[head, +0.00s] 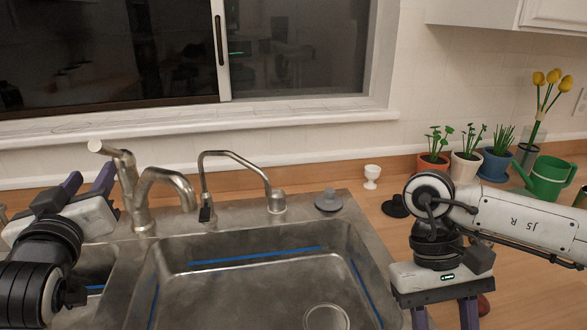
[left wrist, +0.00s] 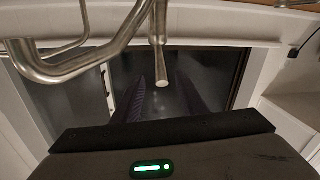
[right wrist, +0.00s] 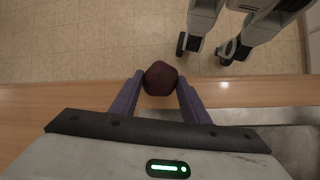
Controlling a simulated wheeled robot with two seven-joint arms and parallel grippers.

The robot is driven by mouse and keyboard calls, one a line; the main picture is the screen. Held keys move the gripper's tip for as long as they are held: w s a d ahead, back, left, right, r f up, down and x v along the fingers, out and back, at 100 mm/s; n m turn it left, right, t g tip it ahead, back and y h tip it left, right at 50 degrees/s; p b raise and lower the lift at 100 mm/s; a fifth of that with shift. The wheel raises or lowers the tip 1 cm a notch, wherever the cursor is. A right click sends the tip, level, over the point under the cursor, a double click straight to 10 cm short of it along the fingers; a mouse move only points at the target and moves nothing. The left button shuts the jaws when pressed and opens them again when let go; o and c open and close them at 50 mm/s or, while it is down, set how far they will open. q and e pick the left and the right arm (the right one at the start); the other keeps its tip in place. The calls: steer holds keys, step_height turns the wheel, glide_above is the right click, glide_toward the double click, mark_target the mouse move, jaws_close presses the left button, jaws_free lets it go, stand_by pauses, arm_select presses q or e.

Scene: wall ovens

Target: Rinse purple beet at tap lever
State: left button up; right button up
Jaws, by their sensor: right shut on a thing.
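The dark purple beet (right wrist: 160,78) is between the fingertips of my right gripper (right wrist: 160,92), which is shut on it over the wooden counter's front edge. In the head view the beet (head: 484,305) is mostly hidden behind my right gripper (head: 445,316), right of the sink. The metal tap (head: 140,195) stands behind the sink, its tap lever (head: 108,152) slanting up left. The lever also shows in the left wrist view (left wrist: 159,60). My left gripper (head: 89,182) is open and empty, just left of the tap. I cannot tell whether it touches the lever.
The steel sink basin (head: 250,285) lies empty below the tap. A thin second spout (head: 235,158) stands right of the tap. A white egg cup (head: 372,176), potted plants (head: 466,158) and a green watering can (head: 550,180) stand at the back right. A window sill (head: 250,120) runs behind.

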mark_target(107, 150)
steer(key=shift+w, duration=0.1)
steer(key=shift+r, duration=0.15)
arm_select(q)
steer(key=p+x, duration=0.1)
steer(key=x, duration=1)
steer(key=shift+w+a, duration=0.1)
steer(key=shift+w, duration=0.3)
arm_select(e)
steer(key=shift+r, duration=0.65)
arm_select(q)
jaws_close()
